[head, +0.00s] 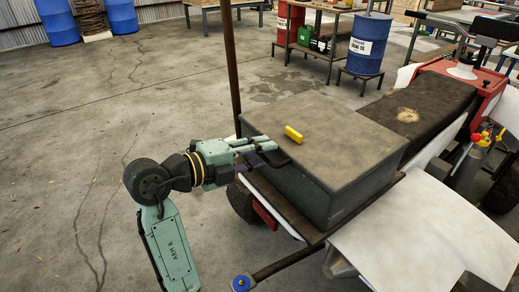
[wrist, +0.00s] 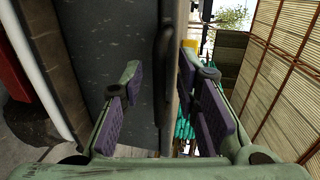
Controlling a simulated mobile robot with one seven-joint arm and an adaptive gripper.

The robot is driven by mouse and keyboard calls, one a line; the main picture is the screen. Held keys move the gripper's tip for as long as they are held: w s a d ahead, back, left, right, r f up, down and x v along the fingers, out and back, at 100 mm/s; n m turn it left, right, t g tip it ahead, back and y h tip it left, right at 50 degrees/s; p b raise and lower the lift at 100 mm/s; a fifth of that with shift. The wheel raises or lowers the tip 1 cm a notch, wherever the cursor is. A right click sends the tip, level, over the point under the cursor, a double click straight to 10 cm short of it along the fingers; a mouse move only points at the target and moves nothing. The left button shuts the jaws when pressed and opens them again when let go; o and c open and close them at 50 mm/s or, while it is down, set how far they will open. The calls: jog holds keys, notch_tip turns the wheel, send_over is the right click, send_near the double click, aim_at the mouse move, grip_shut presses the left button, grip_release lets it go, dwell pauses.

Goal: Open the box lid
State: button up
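The dark grey box (head: 318,185) sits on the rear of a vehicle, and its lid (head: 330,125) lies flat and closed. My gripper (head: 268,150) is at the box's left side, by the lid's upper edge. In the wrist view, my gripper (wrist: 160,82) has its purple-padded fingers apart. A dark handle-like bar (wrist: 164,55) and the lid edge lie in line with the gap between them. I cannot tell whether either finger touches the box. The box's side wall (wrist: 115,50) fills the area behind the left finger.
A yellow object (head: 294,134) lies on the lid near my gripper and partly shows in the wrist view (wrist: 192,44). A black seat (head: 433,108) adjoins the box on the right. The concrete floor at left is clear.

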grip_shut()
dwell(0.4)
dwell(0.5)
